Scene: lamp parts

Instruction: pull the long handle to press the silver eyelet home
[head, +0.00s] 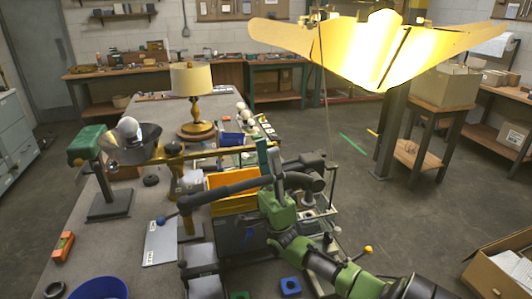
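My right arm enters from the lower right, and its green wrist is beside a dark bench press (233,243). My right gripper (275,172) is at the right end of a long black handle (220,192), which slants down to the left to a blue ball (160,221). The fingers overlap the dark handle, so I cannot tell whether they are closed on it or only beside it. The silver eyelet cannot be made out; it is too small or hidden by the press and arm. My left gripper is not in view.
A yellow bin (233,193) stands behind the handle. A brass lamp with a shade (191,79) stands farther back. A green-headed stand (88,142) is at the left. A bright yellow-lit shade (375,45) hangs at upper right. A blue bowl (97,288) sits at front left.

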